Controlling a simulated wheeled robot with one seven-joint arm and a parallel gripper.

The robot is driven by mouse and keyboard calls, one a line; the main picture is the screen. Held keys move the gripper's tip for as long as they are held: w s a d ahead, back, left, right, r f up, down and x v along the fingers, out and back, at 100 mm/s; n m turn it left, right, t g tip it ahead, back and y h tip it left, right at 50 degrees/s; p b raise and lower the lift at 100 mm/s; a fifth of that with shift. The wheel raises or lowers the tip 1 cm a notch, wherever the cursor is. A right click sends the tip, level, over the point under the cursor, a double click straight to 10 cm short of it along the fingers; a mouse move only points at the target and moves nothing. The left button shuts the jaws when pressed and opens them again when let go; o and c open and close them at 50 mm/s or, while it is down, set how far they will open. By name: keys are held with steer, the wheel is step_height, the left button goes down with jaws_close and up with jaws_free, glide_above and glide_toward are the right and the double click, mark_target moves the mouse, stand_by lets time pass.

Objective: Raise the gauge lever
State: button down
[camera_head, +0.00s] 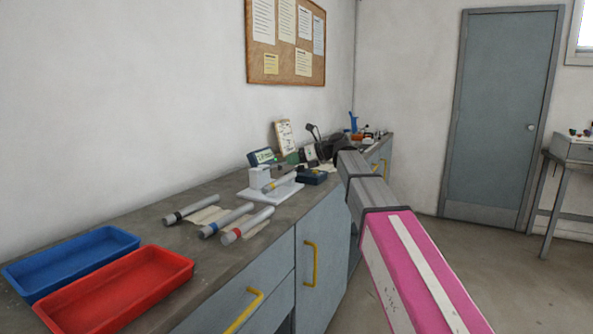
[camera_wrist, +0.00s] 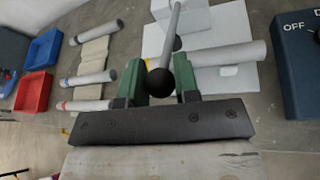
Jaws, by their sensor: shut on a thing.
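The gauge is a white base plate (camera_head: 280,193) with an upright white block (camera_head: 260,178), on the bench; its plate also shows in the wrist view (camera_wrist: 240,32). A grey tube with a yellow band (camera_head: 284,182) lies across it; the tube also shows in the wrist view (camera_wrist: 225,54). The gauge lever is a thin grey rod (camera_wrist: 174,25) with a black ball knob (camera_wrist: 160,82). My gripper (camera_wrist: 160,70) has its green fingers on either side of the knob and is shut on the lever. The knob hides part of the rod.
Three more tubes lie beside the gauge, with black (camera_head: 190,212), blue (camera_head: 226,220) and red (camera_head: 248,225) bands. A blue tray (camera_head: 70,262) and a red tray (camera_head: 116,290) stand at the near end. A dark box marked OFF (camera_wrist: 292,75) stands close right of my gripper.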

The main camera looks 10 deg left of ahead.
steer(key=a+r+h, duration=0.1)
steer(key=r, duration=0.1)
steer(key=w+a+r+h, duration=0.1)
steer(key=r+h, duration=0.1)
steer(key=a+r+g+h, duration=0.1)
steer(key=r, duration=0.1)
steer(key=shift+w+a+m+h, duration=0.3)
steer(key=shift+a, duration=0.1)
steer(key=w+a+r, duration=0.2)
steer(key=a+r, duration=0.1)
steer(key=a, duration=0.3)
steer(key=shift+a+r, duration=0.25)
steer(key=c, duration=0.9)
jaws_free()
steer(key=shift+o, duration=0.2)
steer(key=v, duration=1)
steer(key=shift+d+r, duration=0.2)
steer(key=shift+d, duration=0.1)
